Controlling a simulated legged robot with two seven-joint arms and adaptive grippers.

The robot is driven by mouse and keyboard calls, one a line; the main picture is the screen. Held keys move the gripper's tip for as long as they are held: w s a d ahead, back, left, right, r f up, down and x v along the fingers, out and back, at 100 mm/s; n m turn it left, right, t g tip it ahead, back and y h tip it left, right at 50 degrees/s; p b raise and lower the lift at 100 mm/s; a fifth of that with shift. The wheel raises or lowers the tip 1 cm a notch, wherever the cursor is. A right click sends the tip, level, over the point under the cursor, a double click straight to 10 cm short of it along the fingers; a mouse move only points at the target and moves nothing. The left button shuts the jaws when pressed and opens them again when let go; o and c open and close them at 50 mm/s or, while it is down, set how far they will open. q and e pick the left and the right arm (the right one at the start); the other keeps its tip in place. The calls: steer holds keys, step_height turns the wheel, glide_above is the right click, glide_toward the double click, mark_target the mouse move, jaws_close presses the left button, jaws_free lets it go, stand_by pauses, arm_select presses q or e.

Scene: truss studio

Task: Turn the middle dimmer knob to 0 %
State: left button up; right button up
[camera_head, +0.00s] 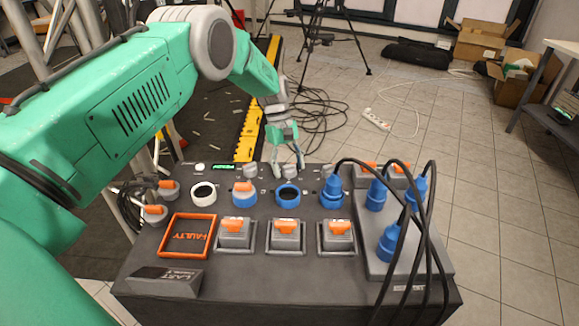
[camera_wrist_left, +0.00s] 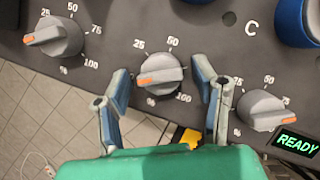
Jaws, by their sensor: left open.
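The middle dimmer knob (camera_wrist_left: 160,73) is grey with an orange pointer mark. In the left wrist view its orange mark faces left, below the 25 label; I see no 0 label there. My left gripper (camera_wrist_left: 162,76) is open, with one finger on each side of this knob and a visible gap at both sides. In the head view the gripper (camera_head: 289,166) reaches down to the far edge of the console, and its fingers partly hide the middle knob (camera_head: 290,171). My right gripper is not in view.
Two similar dimmer knobs flank the middle one in the wrist view, one left (camera_wrist_left: 58,37) and one right (camera_wrist_left: 262,110). A READY display (camera_wrist_left: 298,143) sits at right. The console (camera_head: 210,270) carries sockets, orange switches and blue plugs (camera_head: 333,190) with black cables.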

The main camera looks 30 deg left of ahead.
arm_select(q)
steer(key=v, duration=1.2)
steer(key=shift+w, duration=0.2)
steer(key=shift+f, duration=0.1)
